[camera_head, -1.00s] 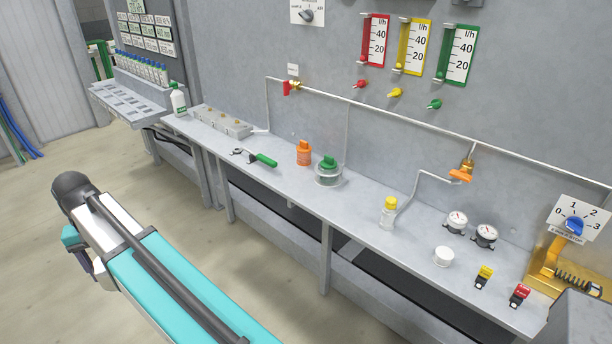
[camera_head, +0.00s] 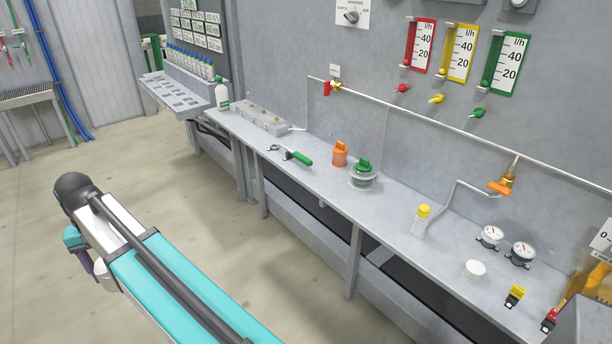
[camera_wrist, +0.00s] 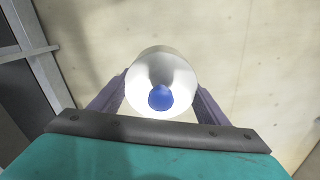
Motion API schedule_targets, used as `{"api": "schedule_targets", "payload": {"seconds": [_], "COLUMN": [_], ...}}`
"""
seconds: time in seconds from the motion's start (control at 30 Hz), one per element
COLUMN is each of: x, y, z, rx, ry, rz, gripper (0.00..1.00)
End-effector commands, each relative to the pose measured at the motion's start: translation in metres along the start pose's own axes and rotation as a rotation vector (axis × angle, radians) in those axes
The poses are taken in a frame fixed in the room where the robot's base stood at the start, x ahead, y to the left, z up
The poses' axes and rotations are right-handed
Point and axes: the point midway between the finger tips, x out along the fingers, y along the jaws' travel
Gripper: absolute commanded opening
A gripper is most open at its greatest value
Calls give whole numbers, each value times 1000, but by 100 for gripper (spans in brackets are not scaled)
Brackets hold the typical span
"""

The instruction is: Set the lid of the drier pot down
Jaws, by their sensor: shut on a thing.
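A white round piece with a blue knob, which looks like the lid of the drier pot (camera_wrist: 170,62), is held between the two purple-grey fingers of my gripper (camera_wrist: 160,90) in the wrist view. Its blue knob (camera_wrist: 160,98) faces the camera. My gripper is shut on it and holds it over the floor, away from the bench. I cannot tell which vessel is the drier pot; a clear pot with a green top (camera_head: 363,175) stands on the bench beside an orange one (camera_head: 340,154).
The grey bench (camera_head: 315,180) also carries a green-handled tool (camera_head: 297,157), a yellow-capped bottle (camera_head: 421,221), a white cap (camera_head: 475,269) and gauges (camera_head: 490,237). A thin pipe (camera_head: 430,120) runs along the wall. Bare bench shows between the green-topped pot and the bottle.

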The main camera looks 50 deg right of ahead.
Motion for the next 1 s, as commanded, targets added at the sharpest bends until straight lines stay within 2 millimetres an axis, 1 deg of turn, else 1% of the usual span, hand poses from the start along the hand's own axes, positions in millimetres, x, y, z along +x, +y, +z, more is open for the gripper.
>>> {"api": "schedule_targets", "payload": {"seconds": [0.27,0.37,0.47,0.57,0.67,0.97,1.0], "x": [0,-1,-1,-3,-4,-9,-10], "y": [9,17,30,50,75,161,173], "z": [-4,-8,-13,-20,-27,-46,-47], "rx": [16,38,75,135,210,465,499], "ry": [0,0,0,0,0,1,1], "rz": [0,0,0,0,0,0,0], "gripper": [42,42,42,42,42,42,42]}}
